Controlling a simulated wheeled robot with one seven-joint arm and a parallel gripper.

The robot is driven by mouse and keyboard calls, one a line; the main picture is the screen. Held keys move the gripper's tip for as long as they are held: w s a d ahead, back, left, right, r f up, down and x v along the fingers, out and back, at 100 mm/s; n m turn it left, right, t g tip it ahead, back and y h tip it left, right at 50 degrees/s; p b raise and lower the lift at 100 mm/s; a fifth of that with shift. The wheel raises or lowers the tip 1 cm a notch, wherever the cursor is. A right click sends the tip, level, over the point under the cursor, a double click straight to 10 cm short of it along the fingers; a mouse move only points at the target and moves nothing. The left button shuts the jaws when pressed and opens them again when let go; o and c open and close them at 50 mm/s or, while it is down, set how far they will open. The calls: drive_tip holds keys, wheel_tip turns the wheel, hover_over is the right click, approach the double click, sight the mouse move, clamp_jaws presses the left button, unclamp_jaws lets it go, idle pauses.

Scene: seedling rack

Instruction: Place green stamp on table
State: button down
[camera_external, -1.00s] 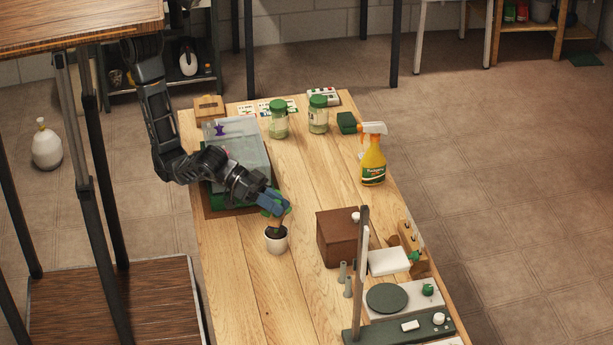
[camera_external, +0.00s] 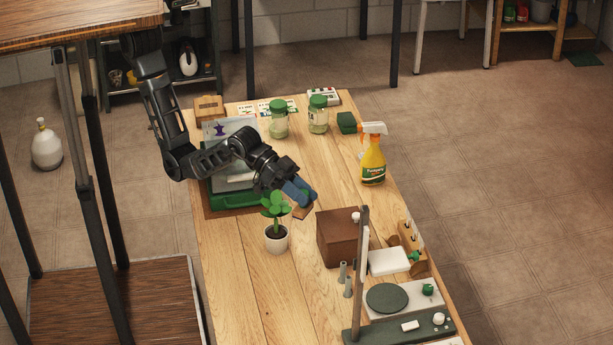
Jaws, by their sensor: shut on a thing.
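My gripper (camera_external: 302,196), with blue fingers, is shut on the green stamp. The stamp's brown base (camera_external: 303,212) shows just below the fingertips, and a little green shows between the fingers. The rest of the stamp is hidden by the gripper. It is over the wooden table (camera_external: 235,262), to the upper right of the potted plant and left of the brown box. I cannot tell whether the base touches the table.
A potted plant (camera_external: 276,238) and a brown box (camera_external: 342,239) stand close to the gripper. A green case (camera_external: 236,199) lies behind the arm. Green-lidded jars (camera_external: 279,121) and a spray bottle (camera_external: 373,163) stand farther back. The table's middle between box and jars is clear.

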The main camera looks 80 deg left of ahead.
drive_tip(key=w+a+r, duration=0.2)
drive_tip(key=w+r, duration=0.4)
drive_tip(key=w, duration=0.2)
drive_tip(key=w+a+r, duration=0.2)
drive_tip(key=w+r, duration=0.3)
drive_tip(key=w, duration=0.3)
drive_tip(key=w+a+r+n+t+y, duration=0.15)
drive_tip(key=w+a+n+y, duration=0.25)
drive_tip(key=w+a, duration=0.6)
drive_tip(key=w+a+n+t+y, duration=0.3)
drive_tip(key=w+a, duration=0.4)
drive_tip(key=a, duration=0.5)
drive_tip(key=w+a+f+n+y+p, duration=0.25)
drive_tip(key=a+f, duration=0.25)
drive_tip(key=a, duration=0.4)
drive_tip(key=w+a+f+n+y+p, duration=0.1)
drive_tip(key=w+a+f+n+y, duration=0.25)
drive_tip(key=a, duration=0.65)
drive_tip(key=shift+s+a+f+n+g+y+b, duration=0.2)
drive_tip(key=shift+s+a+f+n+y, duration=1.1)
drive_tip(key=shift+f, duration=3.1)
drive_tip(key=shift+s+a+f+n+g+y+b, duration=0.1)
drive_tip(key=shift+s+a+f+g+y, duration=0.4)
drive_tip(key=shift+s+a+f, duration=2.8)
drive_tip(key=shift+s+a+f+n+g+y+b, duration=0.15)
drive_tip(key=shift+a+f+n+y, duration=0.75)
drive_tip(key=shift+f, duration=4.65)
